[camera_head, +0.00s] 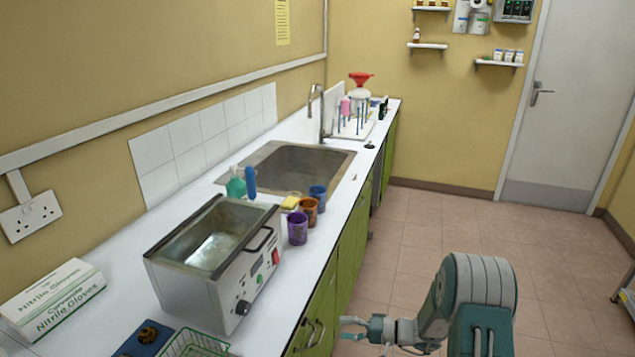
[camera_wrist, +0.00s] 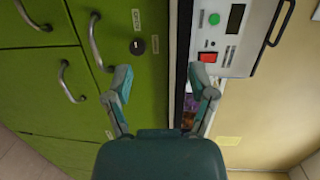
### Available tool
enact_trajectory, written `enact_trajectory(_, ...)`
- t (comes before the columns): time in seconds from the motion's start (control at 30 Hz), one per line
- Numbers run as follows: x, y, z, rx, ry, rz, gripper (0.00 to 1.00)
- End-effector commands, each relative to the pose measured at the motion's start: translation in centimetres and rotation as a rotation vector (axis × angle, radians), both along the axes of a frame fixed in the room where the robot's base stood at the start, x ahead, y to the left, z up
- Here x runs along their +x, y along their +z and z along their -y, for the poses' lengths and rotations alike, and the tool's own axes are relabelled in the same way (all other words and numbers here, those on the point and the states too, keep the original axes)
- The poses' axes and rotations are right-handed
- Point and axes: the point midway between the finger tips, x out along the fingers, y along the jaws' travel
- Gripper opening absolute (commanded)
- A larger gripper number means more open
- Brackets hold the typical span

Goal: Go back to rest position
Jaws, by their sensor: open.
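My gripper (camera_head: 354,328) shows at the bottom of the head view, beside the front of the green cabinets (camera_head: 322,312) and below the white counter top. It points left toward the cabinets. In the wrist view my gripper (camera_wrist: 166,84) has its two fingers spread apart with nothing between them. Behind the fingers there are green cabinet doors (camera_wrist: 40,95) with metal handles, and the front of the metal bath (camera_wrist: 221,40) with a red switch. I cannot tell how far the fingertips are from the cabinet.
The metal bath (camera_head: 213,262) stands on the white counter (camera_head: 264,338). Purple (camera_head: 297,229), brown (camera_head: 309,211) and blue (camera_head: 318,198) cups stand near the counter edge, before the sink (camera_head: 300,168). A glove box (camera_head: 52,300) and green wire basket (camera_head: 193,345) are nearer. The tiled floor (camera_head: 440,220) is clear.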

Motion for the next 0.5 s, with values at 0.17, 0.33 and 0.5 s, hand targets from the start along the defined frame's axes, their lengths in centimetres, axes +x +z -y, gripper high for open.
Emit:
enact_trajectory(0.17,-2.4,5.7,-1.2,-0.132,0.127,-0.028,0.72)
enact_trajectory(0.33,-5.4,9.9,-1.8,-0.279,0.216,-0.053,0.72)
enact_trajectory(0.5,-8.7,13.5,-1.8,-0.442,0.270,-0.067,0.72)
